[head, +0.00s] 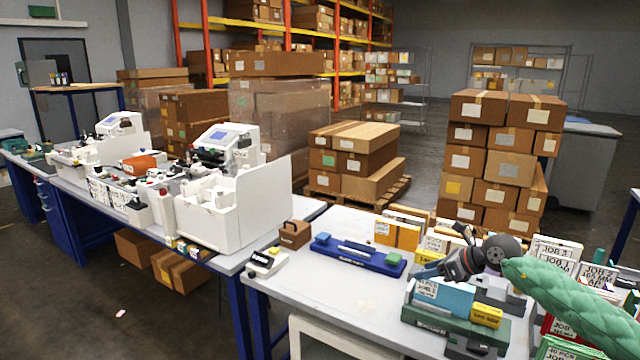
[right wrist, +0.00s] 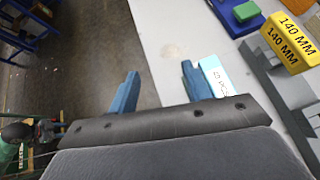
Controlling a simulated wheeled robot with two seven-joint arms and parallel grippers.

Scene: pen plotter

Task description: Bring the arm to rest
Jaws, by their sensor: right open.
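My right arm, in a green quilted sleeve, comes in from the right in the head view. Its gripper (head: 448,266) is over the right part of the near table, above a green base (head: 455,334) holding a light blue labelled box (head: 452,297). In the right wrist view, the two blue fingers of this gripper (right wrist: 158,88) stand wide apart with nothing between them. The light blue box (right wrist: 214,76) shows just beside the right finger there. The head view does not show clearly whether the gripper touches anything. My left gripper is not in view.
A blue tray (head: 358,257) lies on the near table (head: 340,300), whose front left part is clear. Yellow 140 MM block (right wrist: 290,42) is right of the fingers. Labelled job boxes (head: 555,250) crowd the right. White machines (head: 225,200) stand on the left bench.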

